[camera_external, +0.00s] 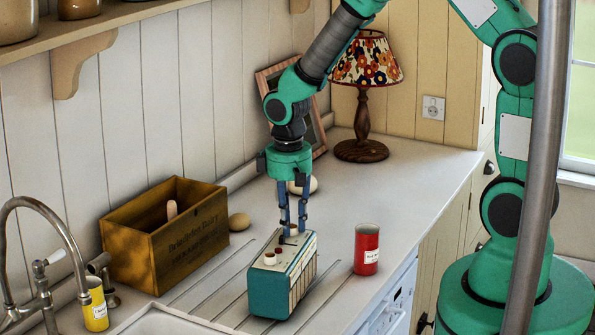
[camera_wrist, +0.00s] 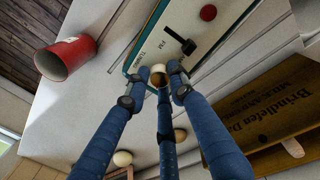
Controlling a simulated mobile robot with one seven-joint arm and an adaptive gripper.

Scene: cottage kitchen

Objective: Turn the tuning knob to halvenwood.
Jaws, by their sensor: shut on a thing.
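A teal and cream radio (camera_external: 266,292) stands on the counter, with its controls on top. In the wrist view its pale top (camera_wrist: 222,22) carries the word TUNING beside my fingertips. My gripper (camera_external: 291,230) points down at the far end of that top. In the wrist view my blue fingers (camera_wrist: 159,78) are closed around a small pale knob (camera_wrist: 158,69) next to that word. The fingers partly cover the knob. I cannot read the station name halvenwood or see a pointer.
A red canister (camera_external: 367,252) stands right of the radio. A wooden crate (camera_external: 172,251), an egg-like object (camera_external: 239,222) and a yellow cup (camera_external: 96,308) are to the left. A lamp (camera_external: 361,110) and a leaning frame (camera_external: 318,128) stand behind.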

